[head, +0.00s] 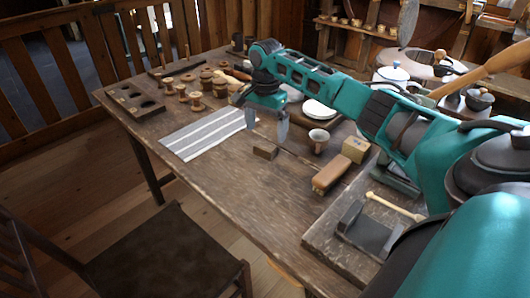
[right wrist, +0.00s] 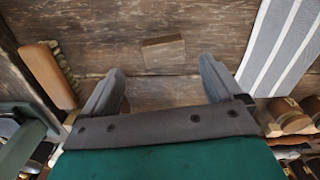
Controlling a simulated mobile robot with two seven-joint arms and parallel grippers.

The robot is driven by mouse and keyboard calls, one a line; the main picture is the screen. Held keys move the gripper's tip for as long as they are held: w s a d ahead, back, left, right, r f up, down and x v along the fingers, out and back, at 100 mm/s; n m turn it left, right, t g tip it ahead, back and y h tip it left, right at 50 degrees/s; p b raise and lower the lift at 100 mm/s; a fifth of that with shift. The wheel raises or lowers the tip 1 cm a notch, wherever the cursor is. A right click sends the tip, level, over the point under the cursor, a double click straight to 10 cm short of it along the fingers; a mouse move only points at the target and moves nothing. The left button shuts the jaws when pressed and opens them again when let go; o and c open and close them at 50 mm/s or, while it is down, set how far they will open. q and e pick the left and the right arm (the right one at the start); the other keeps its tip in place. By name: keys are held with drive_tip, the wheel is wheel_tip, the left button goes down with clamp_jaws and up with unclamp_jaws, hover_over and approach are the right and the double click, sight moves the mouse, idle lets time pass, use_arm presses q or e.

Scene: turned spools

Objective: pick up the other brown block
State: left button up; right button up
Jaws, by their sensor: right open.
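A small brown block (head: 265,152) lies on the table just in front of the striped cloth's right end. It also shows in the right wrist view (right wrist: 163,52), lying ahead of and between my fingers. My right gripper (head: 267,127) is open and empty, pointing down above the table near the block, not touching it. In the right wrist view its two fingers (right wrist: 161,80) stand wide apart. A larger, lighter brown block (head: 355,149) sits further right, behind the brush. My left gripper is not in view.
A striped cloth (head: 208,134) lies left of the block. A wooden brush (head: 331,174) and a cup (head: 318,140) stand to the right. Several spools (head: 196,101) and a board with holes (head: 134,101) are at the far left. The table's front area (head: 235,182) is clear.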

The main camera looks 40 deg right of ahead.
sight(265, 146)
wheel_tip(265, 146, down, 3)
drive_tip(key=shift+w+r, duration=0.1)
drive_tip(key=shift+r, duration=0.1)
drive_tip(key=f, duration=0.1)
drive_tip(key=f+b, duration=0.1)
drive_tip(key=f, duration=0.1)
drive_tip(key=shift+w+d+f+b, duration=0.15)
drive_tip(key=shift+w+f+b, duration=0.1)
drive_tip(key=shift+f+b, duration=0.1)
drive_tip(key=shift+f, duration=0.5)
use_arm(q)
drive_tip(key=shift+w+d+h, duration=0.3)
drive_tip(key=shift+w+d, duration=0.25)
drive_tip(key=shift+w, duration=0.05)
use_arm(e)
drive_tip(key=shift+c, duration=0.3)
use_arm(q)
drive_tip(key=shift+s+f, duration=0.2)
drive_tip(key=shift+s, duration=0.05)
use_arm(e)
drive_tip(key=c, duration=1)
drive_tip(key=shift+o, duration=0.2)
